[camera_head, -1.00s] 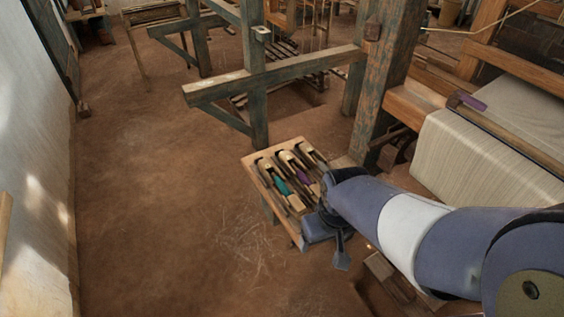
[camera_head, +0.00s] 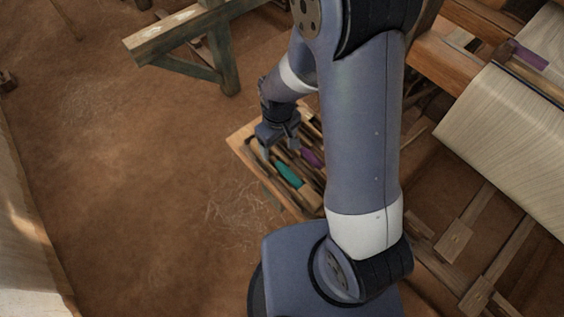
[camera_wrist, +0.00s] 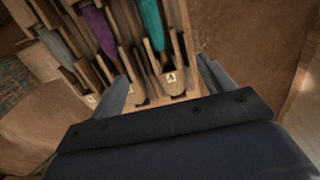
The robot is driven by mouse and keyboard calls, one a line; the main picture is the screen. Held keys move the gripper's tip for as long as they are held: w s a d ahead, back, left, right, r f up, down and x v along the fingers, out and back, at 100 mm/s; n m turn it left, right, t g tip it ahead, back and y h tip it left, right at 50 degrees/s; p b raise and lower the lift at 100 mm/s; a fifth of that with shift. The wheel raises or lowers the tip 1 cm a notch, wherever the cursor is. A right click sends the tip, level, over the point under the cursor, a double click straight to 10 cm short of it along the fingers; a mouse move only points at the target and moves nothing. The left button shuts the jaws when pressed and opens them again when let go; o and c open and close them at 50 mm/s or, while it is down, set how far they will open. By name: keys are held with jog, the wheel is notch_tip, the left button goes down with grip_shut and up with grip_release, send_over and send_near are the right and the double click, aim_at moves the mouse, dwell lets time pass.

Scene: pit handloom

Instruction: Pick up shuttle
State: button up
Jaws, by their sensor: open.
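Wooden shuttles lie side by side in a slotted wooden tray (camera_head: 240,147). One has a teal bobbin (camera_head: 288,174) and one a purple bobbin (camera_head: 310,158). The wrist view shows the teal (camera_wrist: 152,22) and purple (camera_wrist: 100,30) ones, plus a grey one (camera_wrist: 52,43) at left. My gripper (camera_head: 279,148) is over the far end of the tray in the head view. In the wrist view its open, empty fingers (camera_wrist: 162,68) straddle the end of the teal shuttle's slot, by a tag marked "A" (camera_wrist: 171,77). Whether they touch the tray cannot be told.
A timber loom beam (camera_head: 180,35) stands beyond the tray. The cloth roll (camera_head: 505,115) and wooden treadles (camera_head: 470,225) are at right. Bare earth floor (camera_head: 120,150) lies open at left, with loose threads (camera_head: 235,213) near the tray.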

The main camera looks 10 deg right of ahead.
aim_at(278, 164)
notch_tip(278, 164, down, 11)
jog(key=b, duration=0.7)
jog(key=shift+a+r, duration=0.1)
jog(key=shift+r, duration=0.2)
jog(key=shift+s, duration=0.1)
jog(key=c, duration=1.2)
jog(key=shift+c, duration=0.2)
notch_tip(278, 164, up, 10)
